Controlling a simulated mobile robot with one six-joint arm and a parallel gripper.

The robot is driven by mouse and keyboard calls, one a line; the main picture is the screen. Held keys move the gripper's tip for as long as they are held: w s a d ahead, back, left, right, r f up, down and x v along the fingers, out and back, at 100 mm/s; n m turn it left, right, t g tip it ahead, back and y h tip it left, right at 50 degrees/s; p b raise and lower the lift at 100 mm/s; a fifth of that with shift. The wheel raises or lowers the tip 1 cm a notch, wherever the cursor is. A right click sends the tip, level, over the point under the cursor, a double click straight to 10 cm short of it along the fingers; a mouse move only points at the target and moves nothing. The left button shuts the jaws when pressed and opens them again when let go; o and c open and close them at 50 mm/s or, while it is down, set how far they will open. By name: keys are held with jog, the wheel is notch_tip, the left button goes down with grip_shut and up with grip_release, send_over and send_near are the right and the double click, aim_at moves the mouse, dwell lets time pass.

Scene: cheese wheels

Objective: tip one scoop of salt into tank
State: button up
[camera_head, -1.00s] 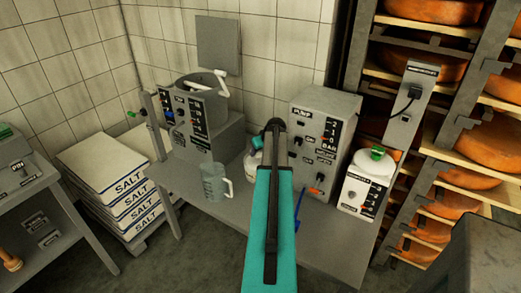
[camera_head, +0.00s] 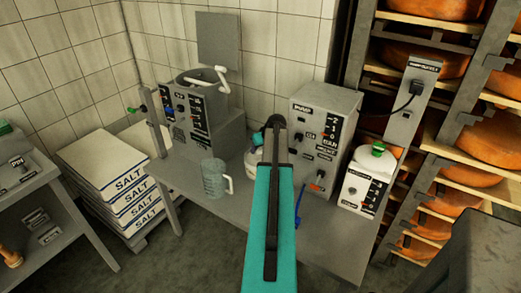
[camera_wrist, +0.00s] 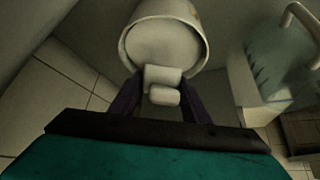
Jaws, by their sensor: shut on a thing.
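In the wrist view, my gripper (camera_wrist: 160,108) is shut on the pale stub handle of a white round cup-like scoop (camera_wrist: 164,42). Its inside and any salt in it cannot be made out. In the head view, my teal arm covers the gripper, and a bit of white, probably the scoop (camera_head: 253,158), shows left of the arm. A grey unit (camera_head: 208,125) with a round open top and white crank stands behind left; it may be the tank, but its label is unreadable. Sacks marked SALT (camera_head: 110,180) are stacked at left.
A translucent measuring jug (camera_head: 214,179) stands on the grey bench (camera_head: 190,187), left of my arm; it also shows in the wrist view (camera_wrist: 275,62). A pump box (camera_head: 318,140) and a white canister (camera_head: 366,180) stand to the right. Cheese racks (camera_head: 440,152) fill the right side.

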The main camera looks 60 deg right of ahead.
jog(key=shift+r+p, duration=1.1)
jog(key=shift+r, duration=1.95)
